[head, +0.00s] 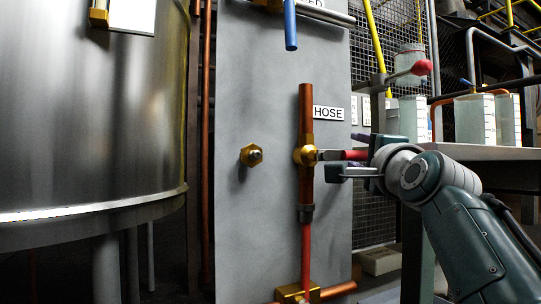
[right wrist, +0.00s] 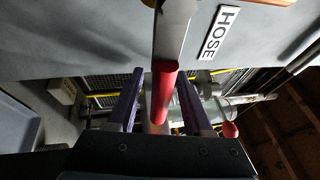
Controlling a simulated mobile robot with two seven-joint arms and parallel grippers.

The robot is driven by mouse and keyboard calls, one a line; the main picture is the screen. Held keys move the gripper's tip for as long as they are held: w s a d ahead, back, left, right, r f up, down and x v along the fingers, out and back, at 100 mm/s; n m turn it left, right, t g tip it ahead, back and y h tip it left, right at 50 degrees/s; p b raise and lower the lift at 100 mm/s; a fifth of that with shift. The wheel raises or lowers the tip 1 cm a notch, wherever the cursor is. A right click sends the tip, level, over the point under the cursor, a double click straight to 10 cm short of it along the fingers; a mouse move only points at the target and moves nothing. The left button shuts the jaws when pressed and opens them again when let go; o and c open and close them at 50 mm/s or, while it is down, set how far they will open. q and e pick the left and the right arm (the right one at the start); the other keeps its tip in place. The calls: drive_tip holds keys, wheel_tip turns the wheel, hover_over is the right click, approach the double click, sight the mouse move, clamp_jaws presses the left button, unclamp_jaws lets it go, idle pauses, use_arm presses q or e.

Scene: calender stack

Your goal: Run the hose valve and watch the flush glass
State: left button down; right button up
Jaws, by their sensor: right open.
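The hose valve (head: 307,155) is a brass body on a vertical copper pipe, beside a HOSE label (head: 328,113). Its lever points right, level, with a red grip (head: 352,155). My right gripper (head: 348,157) is at the lever's end, with its fingers open on either side of the red grip. In the right wrist view the red grip (right wrist: 163,90) lies between the two purple fingers, with gaps visible on both sides. A clear glass vessel (head: 410,58) hangs at upper right; I cannot tell whether it is the flush glass. My left gripper is not in view.
The grey panel (head: 255,220) carries a brass fitting (head: 251,155) left of the valve and a blue-handled valve (head: 290,25) above. A large steel tank (head: 90,110) stands at left. A bench (head: 470,152) with glass containers (head: 475,120) stands behind my right arm.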

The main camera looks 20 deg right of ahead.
drive_tip(key=shift+s, duration=0.15)
drive_tip(key=shift+c, duration=0.4)
clamp_jaws()
idle(0.8)
